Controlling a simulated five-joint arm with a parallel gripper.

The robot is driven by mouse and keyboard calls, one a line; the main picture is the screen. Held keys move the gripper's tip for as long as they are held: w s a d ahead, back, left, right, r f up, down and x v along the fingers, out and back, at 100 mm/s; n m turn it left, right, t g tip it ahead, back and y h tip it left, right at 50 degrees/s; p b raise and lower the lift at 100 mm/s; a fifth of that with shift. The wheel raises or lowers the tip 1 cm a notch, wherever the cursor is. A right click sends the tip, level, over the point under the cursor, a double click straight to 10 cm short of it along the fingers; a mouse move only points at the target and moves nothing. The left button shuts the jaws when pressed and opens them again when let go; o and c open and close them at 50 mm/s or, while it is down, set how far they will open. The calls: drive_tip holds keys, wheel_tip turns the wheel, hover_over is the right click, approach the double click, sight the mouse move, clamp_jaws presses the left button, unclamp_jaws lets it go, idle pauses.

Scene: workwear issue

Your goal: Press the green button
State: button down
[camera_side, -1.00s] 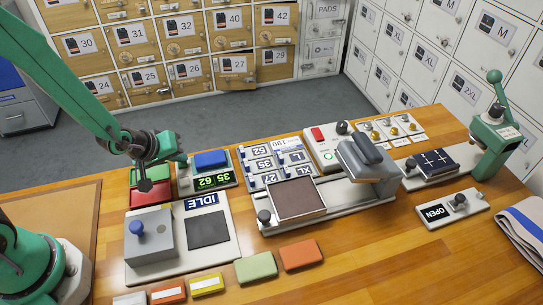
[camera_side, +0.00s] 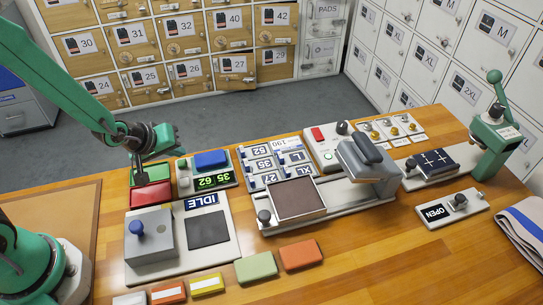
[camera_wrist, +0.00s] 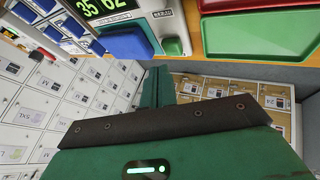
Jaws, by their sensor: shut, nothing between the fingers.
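The small green button (camera_side: 183,163) is on the left of the panel with the blue pad and the green "35 62" display. It also shows in the wrist view (camera_wrist: 173,46), beside the blue pad (camera_wrist: 124,32). My gripper (camera_side: 178,136) is in the air behind and above the button in the side view, its fingers pointing right. In the wrist view my gripper (camera_wrist: 157,75) is shut and empty, with its tips below the button in the picture. The tips look apart from the button. I cannot tell whether the button is pressed down.
A red tray (camera_side: 152,196) and a green tray (camera_side: 155,172) lie left of the panel, under my wrist. The "IDLE" station (camera_side: 165,263) with a blue knob (camera_side: 136,228) is in front. Size tiles (camera_side: 263,164) lie to the right. Lockers (camera_side: 190,50) stand behind.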

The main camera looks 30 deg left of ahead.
sight(178, 165)
drive_tip(key=shift+r, duration=2.2)
drive_tip(key=shift+r, duration=0.1)
drive_tip(key=s+a+r+m+g, duration=0.1)
drive_tip(key=s+a+r+m, duration=0.3)
drive_tip(key=s+r+m, duration=0.4)
drive_tip(key=s+r, duration=0.7)
drive_tip(key=r, duration=0.1)
drive_tip(key=shift+s+r+g+y, duration=0.15)
drive_tip(key=shift+s+g+y, duration=0.25)
